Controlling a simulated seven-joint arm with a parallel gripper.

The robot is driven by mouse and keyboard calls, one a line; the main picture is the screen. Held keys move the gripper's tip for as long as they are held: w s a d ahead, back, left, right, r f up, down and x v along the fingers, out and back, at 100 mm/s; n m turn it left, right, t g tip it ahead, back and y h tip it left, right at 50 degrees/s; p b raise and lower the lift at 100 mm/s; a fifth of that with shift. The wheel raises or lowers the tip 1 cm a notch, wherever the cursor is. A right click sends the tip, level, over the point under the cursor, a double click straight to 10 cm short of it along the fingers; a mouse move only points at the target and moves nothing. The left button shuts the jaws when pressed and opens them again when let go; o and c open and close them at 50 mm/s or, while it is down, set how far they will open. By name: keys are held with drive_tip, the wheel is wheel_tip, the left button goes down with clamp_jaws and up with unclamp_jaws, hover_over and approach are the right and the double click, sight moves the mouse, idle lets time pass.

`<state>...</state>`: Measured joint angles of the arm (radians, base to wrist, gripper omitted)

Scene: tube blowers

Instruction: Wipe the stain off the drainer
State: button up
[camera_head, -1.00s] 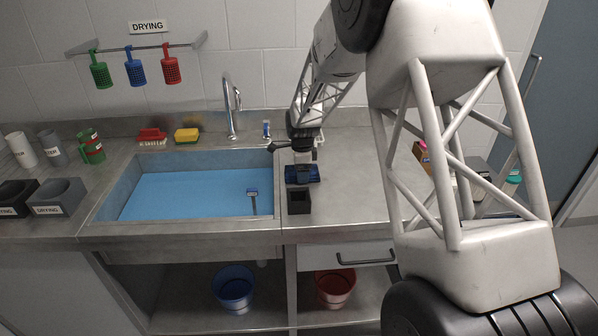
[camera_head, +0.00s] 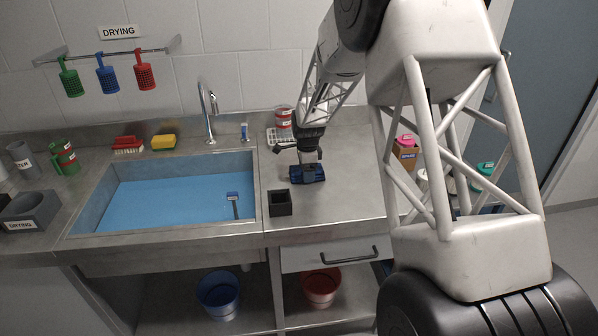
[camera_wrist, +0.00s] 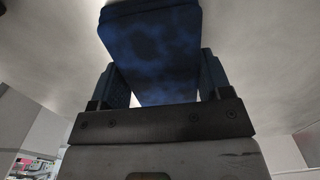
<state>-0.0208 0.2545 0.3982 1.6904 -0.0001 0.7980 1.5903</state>
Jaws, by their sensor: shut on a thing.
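My gripper (camera_head: 309,165) is shut on a blue mottled block, like a sponge or folded cloth (camera_head: 308,174). In the wrist view the block (camera_wrist: 152,55) sits between the two dark fingers (camera_wrist: 158,85). It is low over the bare steel top (camera_head: 340,195) right of the sink; I cannot tell whether it touches. A pale rack (camera_head: 276,139) with a red-and-white can (camera_head: 284,117) stands behind the gripper. I cannot tell whether the drainer is this rack or the steel top. I see no clear stain; the block and arm hide part of the top.
A small dark open box (camera_head: 279,202) stands left of my gripper by the sink edge. The blue-bottomed sink (camera_head: 160,200) holds a small blue-headed tool (camera_head: 234,204). A red brush (camera_head: 127,145) and yellow sponge (camera_head: 164,142) lie behind it.

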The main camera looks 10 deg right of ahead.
drive_tip(key=shift+d+r, duration=0.15)
drive_tip(key=shift+d, duration=0.1)
drive_tip(key=shift+r, duration=3.9)
drive_tip(key=shift+f, duration=0.2)
